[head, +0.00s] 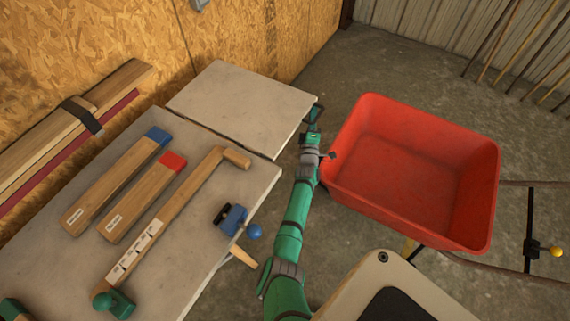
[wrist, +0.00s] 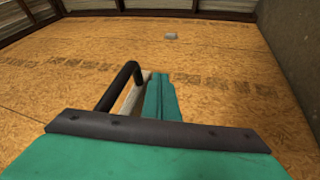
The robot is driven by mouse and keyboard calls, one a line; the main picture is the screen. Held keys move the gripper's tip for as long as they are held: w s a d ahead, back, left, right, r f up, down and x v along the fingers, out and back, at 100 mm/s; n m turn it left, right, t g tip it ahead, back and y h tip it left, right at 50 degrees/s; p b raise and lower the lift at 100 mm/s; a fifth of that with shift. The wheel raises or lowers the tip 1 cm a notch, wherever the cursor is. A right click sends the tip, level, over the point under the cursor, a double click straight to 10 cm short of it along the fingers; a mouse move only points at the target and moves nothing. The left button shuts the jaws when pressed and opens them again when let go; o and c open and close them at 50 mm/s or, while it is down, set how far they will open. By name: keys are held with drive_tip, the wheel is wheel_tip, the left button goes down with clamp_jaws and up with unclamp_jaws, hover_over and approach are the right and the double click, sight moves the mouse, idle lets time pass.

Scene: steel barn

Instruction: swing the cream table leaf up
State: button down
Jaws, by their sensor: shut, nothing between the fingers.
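The cream table leaf (head: 235,105) is a pale slab at the far end of the workbench top (head: 205,175). It lies flat and looks about level with that top, with a thin dark seam between them. My gripper (head: 315,112) is at the leaf's right edge, close beside its far right corner. In the wrist view my gripper (wrist: 160,92) shows teal, with a bent black bar beside it and a narrow pale strip behind. It is shut and holds nothing. I cannot tell whether it touches the leaf. The leaf's underside and any support are hidden.
A red wheelbarrow (head: 410,170) stands close to the right of my arm. The chipboard wall (head: 110,45) is behind the leaf. Concrete floor shows beyond the wheelbarrow.

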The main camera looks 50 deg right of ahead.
drive_tip(key=s+a+f, duration=0.5)
drive_tip(key=a+f, duration=0.1)
drive_tip(key=f, duration=0.2)
drive_tip(key=shift+s+a+f, duration=0.2)
drive_tip(key=shift+s+a, duration=0.15)
drive_tip(key=shift+a, duration=0.05)
drive_tip(key=s+a+t+y, duration=0.1)
drive_tip(key=s+a+y, duration=0.35)
drive_tip(key=a, duration=0.65)
drive_tip(key=s+a+t+y, duration=0.25)
drive_tip(key=s+a, duration=0.25)
drive_tip(key=a, duration=0.7)
drive_tip(key=s+a+t+y, duration=0.1)
drive_tip(key=s+a+y, duration=0.35)
drive_tip(key=a, duration=0.65)
drive_tip(key=s+a+r+m+y, duration=0.1)
drive_tip(key=s+a+r+m, duration=0.1)
drive_tip(key=s+a+r, duration=0.2)
drive_tip(key=s+a+r+m+g+y, duration=0.1)
drive_tip(key=s+a+r, duration=0.3)
drive_tip(key=a, duration=0.6)
drive_tip(key=s+a+r+m+g+y, duration=0.1)
drive_tip(key=s+a+r+m+y, duration=0.2)
drive_tip(key=a, duration=0.4)
wheel_tip(320, 180, up, 3)
drive_tip(key=shift+s+a+f, duration=0.2)
drive_tip(key=shift+s+a, duration=0.15)
drive_tip(key=shift+s, duration=0.5)
